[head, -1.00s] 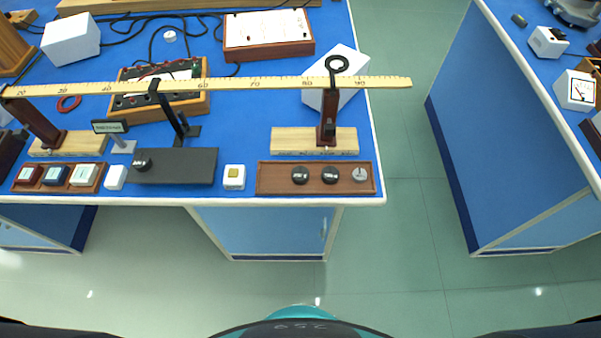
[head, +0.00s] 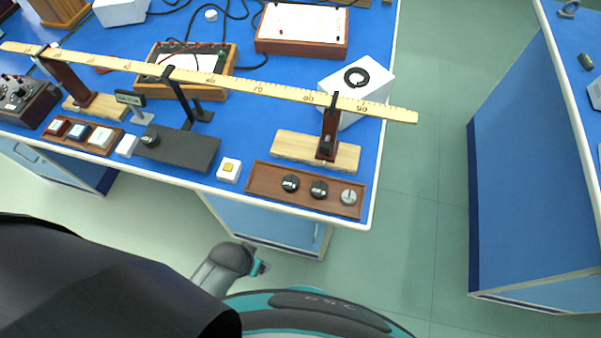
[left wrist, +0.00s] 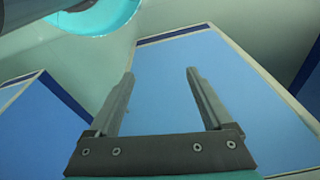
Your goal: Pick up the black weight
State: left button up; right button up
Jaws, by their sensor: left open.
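Another dark knobbed piece (head: 150,139) stands on a black plate (head: 194,148) to the left. My left gripper (left wrist: 160,75) is open and empty in the left wrist view, in front of a blue cabinet face, with no weight in that view. My left arm fills the lower left of the head view; its fingers are not visible there. My right gripper is not in view.
A metre rule (head: 240,83) spans posts above the bench. A white box with a yellow top (head: 229,170) stands left of the tray. The bench edge is just in front of it. Another blue bench (head: 520,180) stands at right, across open floor (head: 410,220).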

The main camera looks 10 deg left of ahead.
pick_arm(q)
jog(key=w+d+r+m+h+p, duration=0.1)
jog(key=w+d+r, duration=0.3)
jog(key=r, duration=0.6)
jog(key=w+d+r+m+h+p, duration=0.1)
jog(key=w+d+r+m+p, duration=0.2)
jog(key=r, duration=0.8)
jog(key=w+d+r+h, duration=0.1)
jog(key=w+d+r, duration=0.35)
jog(key=r, duration=0.55)
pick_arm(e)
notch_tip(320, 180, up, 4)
pick_arm(q)
jog(key=m+g+y+b, duration=0.1)
jog(key=g+y+b, duration=0.1)
jog(key=y, duration=0.1)
send_over(289, 182)
jog(key=f, duration=0.7)
jog(key=shift+a+f, duration=0.25)
jog(key=f, duration=0.2)
jog(key=f+b, duration=0.2)
jog(key=f, duration=0.1)
jog(key=shift+d+f, duration=0.3)
grip_shut()
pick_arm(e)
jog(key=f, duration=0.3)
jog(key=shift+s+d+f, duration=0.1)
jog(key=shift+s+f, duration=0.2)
pick_arm(q)
jog(key=shift+r, duration=0.1)
